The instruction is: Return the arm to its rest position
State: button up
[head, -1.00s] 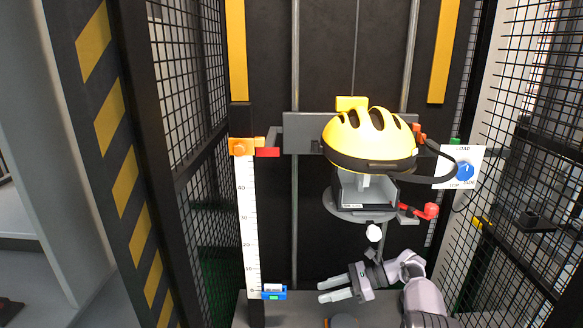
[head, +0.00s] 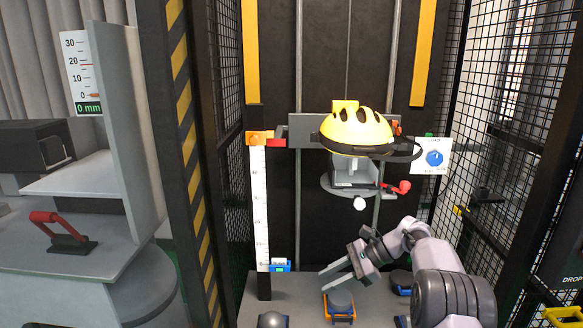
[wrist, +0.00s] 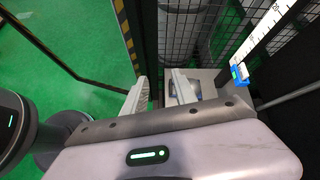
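My gripper (head: 338,276) is in the lower middle of the head view, low in front of the drop tower. Its two light fingers point left, are apart, and hold nothing. The fingers also show in the wrist view (wrist: 160,95), with a clear gap between them. My arm comes in from the lower right and is bent at the elbow. The gripper is below the yellow helmet (head: 357,130) and above the grey base, apart from both.
A vertical ruler (head: 260,205) with a blue block (head: 280,266) stands left of the gripper. A red lever (head: 398,188) sits under the helmet. Mesh panels (head: 507,110) close the right side. A bench with a red-handled clamp (head: 62,232) is at left. Green floor (wrist: 70,60) is open.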

jog(key=s+a+r+n+t+h, duration=0.25)
jog(key=s+r+n+h, duration=0.35)
jog(key=s+r, duration=1.25)
jog(key=s+d+f+n+t+h, duration=0.1)
jog(key=s+f+n, duration=0.1)
jog(key=s, duration=0.8)
jog(key=s+d+f+n+t+h, duration=0.1)
jog(key=s+f+n+t, duration=0.1)
jog(key=s, duration=0.9)
jog(key=shift+f+n+h, duration=0.4)
jog(key=shift+f+n, duration=0.05)
jog(key=shift+n, duration=0.25)
